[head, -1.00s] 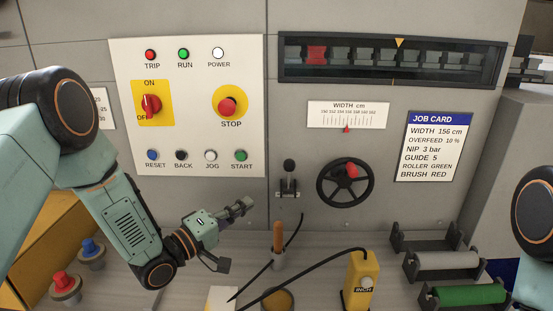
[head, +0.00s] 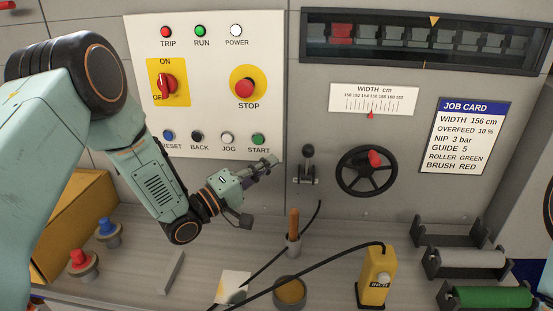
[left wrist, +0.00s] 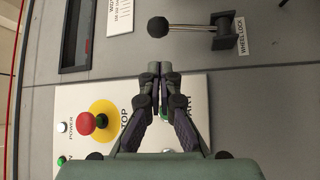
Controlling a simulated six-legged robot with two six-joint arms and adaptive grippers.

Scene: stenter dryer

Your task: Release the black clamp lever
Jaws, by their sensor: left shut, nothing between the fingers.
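The black clamp lever (head: 308,165) stands on the grey panel, left of the handwheel, with its black ball knob upward. In the left wrist view its black knob (left wrist: 157,27) and metal rod lead to a dark base beside a "WHEEL LOCK" label. My left gripper (head: 272,161) is shut and empty, just left of the lever and in front of the control panel's lower right corner. In the left wrist view the shut fingertips (left wrist: 160,68) point toward the knob, with a gap between them. My right gripper is out of view.
The black handwheel (head: 367,171) with a red knob is right of the lever. The white control panel (head: 212,110) with buttons is behind my left arm. Below stand a wooden-handled tool (head: 294,225), a yellow pendant (head: 376,275) with a cable, and rollers (head: 470,260).

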